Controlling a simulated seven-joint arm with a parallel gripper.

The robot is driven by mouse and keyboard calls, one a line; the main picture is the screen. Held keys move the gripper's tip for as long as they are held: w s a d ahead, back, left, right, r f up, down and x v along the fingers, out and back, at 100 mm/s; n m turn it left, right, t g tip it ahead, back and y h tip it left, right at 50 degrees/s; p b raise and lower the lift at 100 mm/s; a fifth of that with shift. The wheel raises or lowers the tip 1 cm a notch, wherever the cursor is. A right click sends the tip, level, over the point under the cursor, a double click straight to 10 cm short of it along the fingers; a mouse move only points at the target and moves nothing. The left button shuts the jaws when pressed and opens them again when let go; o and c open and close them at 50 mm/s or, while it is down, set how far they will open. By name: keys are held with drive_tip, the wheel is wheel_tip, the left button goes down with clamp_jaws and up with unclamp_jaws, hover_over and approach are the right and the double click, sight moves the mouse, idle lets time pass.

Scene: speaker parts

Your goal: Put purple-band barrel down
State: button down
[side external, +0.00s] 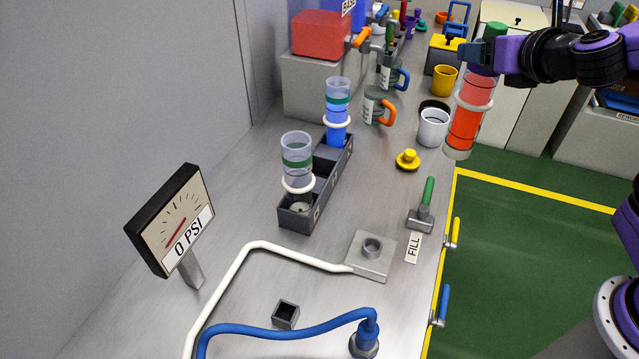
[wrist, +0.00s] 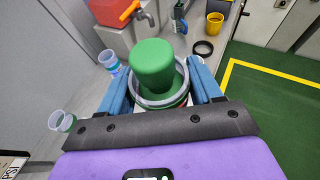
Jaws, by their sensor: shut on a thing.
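My gripper (side external: 484,58) is shut on a clear barrel with red contents (side external: 467,122), held upright with a slight tilt above the bench's right edge. A green stopper (side external: 494,32) rises from its top; in the wrist view the green stopper (wrist: 153,66) sits between my blue fingers (wrist: 160,92). A pale ring is around the barrel; I cannot make out a purple band. A dark rack (side external: 320,190) holds a clear, green-banded barrel (side external: 297,160) and a blue-filled, green-banded barrel (side external: 338,110), with a gap between them.
A white cup (side external: 433,128), a yellow knob (side external: 407,159) and grey mugs (side external: 375,106) stand near the rack. A pressure gauge (side external: 172,220) stands left.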

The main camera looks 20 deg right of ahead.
drive_tip(key=w+a+r+n+g+y, duration=0.1)
drive_tip(key=w+a+n+g+y, duration=0.2)
drive_tip(key=w+a+n+y, duration=0.7)
drive_tip(key=w+a+r+n+g+y, duration=0.25)
drive_tip(key=w+a+n+y, duration=0.4)
drive_tip(key=a, duration=0.75)
wheel_tip(320, 180, down, 21)
drive_tip(key=w+d+n+g, duration=0.2)
drive_tip(key=n+g, duration=0.2)
drive_tip(key=g, duration=0.3)
drive_tip(key=shift+d, duration=0.35)
drive_tip(key=shift+w+f+g, duration=0.1)
drive_tip(key=shift+g, duration=0.15)
drive_tip(key=shift+c, duration=2.4)
unclamp_jaws()
drive_tip(key=shift+f, duration=0.15)
